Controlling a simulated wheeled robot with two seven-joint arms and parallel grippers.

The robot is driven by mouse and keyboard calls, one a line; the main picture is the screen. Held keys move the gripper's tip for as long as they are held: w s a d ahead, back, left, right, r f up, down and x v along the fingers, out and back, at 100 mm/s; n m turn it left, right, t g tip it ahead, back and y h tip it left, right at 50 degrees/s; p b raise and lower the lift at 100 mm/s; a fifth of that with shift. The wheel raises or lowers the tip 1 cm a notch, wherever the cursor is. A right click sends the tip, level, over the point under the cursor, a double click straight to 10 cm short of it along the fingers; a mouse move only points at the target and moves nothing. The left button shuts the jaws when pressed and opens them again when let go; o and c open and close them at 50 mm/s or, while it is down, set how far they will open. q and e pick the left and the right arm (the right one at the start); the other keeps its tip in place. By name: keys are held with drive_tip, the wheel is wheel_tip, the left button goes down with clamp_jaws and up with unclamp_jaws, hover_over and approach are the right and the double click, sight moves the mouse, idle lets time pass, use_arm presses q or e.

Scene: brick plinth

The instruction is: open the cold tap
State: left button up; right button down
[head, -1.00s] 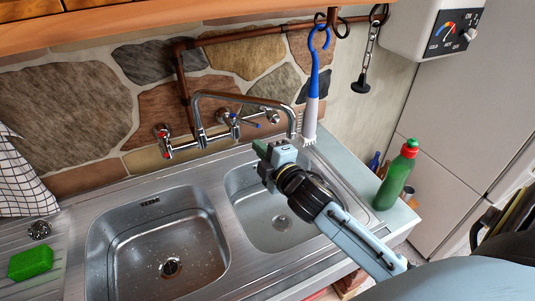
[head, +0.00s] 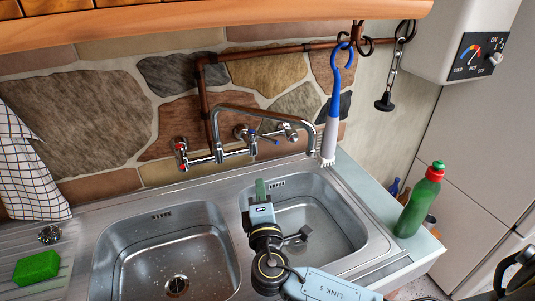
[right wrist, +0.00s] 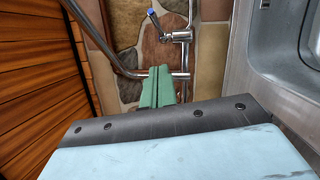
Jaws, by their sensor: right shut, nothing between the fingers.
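The wall-mounted chrome tap (head: 222,154) has a swan-neck spout reaching right over the right basin. A red-marked handle (head: 181,153) is at its left end. The cold handle, a lever with a blue tip (head: 275,141), is on its right part and points to the right. My right gripper (head: 260,186) is shut and empty, its green fingers over the back left of the right basin, in front of and below the cold lever, apart from it. The right wrist view shows the closed fingers (right wrist: 158,87) and the blue-tipped lever (right wrist: 152,14) beyond them. My left gripper is not in view.
The spout (head: 275,107) arches beside the cold handle. A blue-and-white brush (head: 329,135) hangs from a hook right of the tap. A green bottle (head: 419,202) stands on the right counter. A green sponge (head: 37,267) lies on the left drainer. The left basin (head: 135,260) is empty.

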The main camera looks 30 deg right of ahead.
drive_tip(key=p, duration=0.2)
approach(266, 140)
drive_tip(key=w+a, duration=0.1)
drive_tip(key=w, duration=0.3)
drive_tip(key=d, duration=0.2)
drive_tip(key=w+d+p, duration=0.1)
drive_tip(key=shift+w+d+r, duration=0.1)
drive_tip(key=shift+d+r, duration=0.05)
drive_tip(key=shift+r, duration=0.15)
drive_tip(key=shift+d, duration=0.1)
